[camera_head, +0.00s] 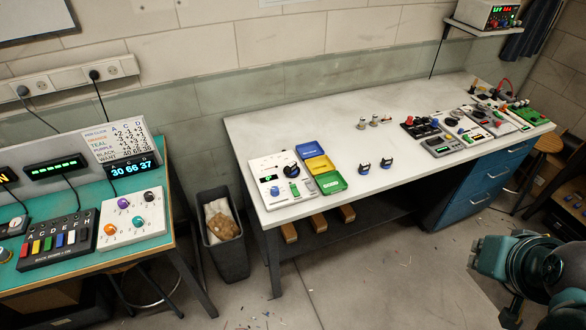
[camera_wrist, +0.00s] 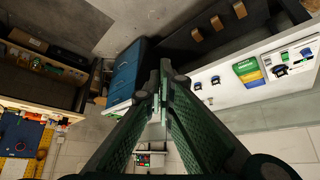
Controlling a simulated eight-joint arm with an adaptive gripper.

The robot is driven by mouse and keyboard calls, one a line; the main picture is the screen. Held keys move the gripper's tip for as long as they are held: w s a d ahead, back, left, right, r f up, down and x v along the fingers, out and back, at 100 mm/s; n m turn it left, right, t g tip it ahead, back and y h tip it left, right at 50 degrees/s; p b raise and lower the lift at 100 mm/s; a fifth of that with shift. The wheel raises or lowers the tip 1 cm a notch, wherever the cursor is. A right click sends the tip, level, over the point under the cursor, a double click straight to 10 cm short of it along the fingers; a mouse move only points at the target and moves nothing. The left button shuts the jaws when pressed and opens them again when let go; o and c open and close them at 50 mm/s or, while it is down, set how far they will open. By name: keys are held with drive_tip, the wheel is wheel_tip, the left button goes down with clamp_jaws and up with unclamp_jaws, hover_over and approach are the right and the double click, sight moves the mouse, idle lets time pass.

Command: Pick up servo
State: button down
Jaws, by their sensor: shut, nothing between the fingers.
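Two small dark pieces with blue parts, which look like servos, stand apart on the white bench (camera_head: 300,125) in the head view: a left one (camera_head: 364,168) and a right one (camera_head: 387,163), near the bench's front edge. Two small dark pieces also show in the wrist view, one (camera_wrist: 197,86) beside the other (camera_wrist: 215,80). They are too small to identify for certain. My gripper (camera_wrist: 164,76) is shut and empty in the wrist view, its green fingers meeting at the tips. It is away from both pieces. In the head view my arm shows at the lower right.
A white device (camera_head: 283,178) and blue (camera_head: 309,149), yellow (camera_head: 319,165) and green (camera_head: 331,183) trays stand left of the pieces. Small knobbed parts (camera_head: 374,121) stand behind. Control boxes (camera_head: 442,147) crowd the right end. A bin (camera_head: 222,240) stands left of the bench.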

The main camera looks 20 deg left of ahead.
drive_tip(key=c, duration=3.2)
unclamp_jaws()
drive_tip(key=shift+c, duration=0.2)
drive_tip(key=o, duration=0.9)
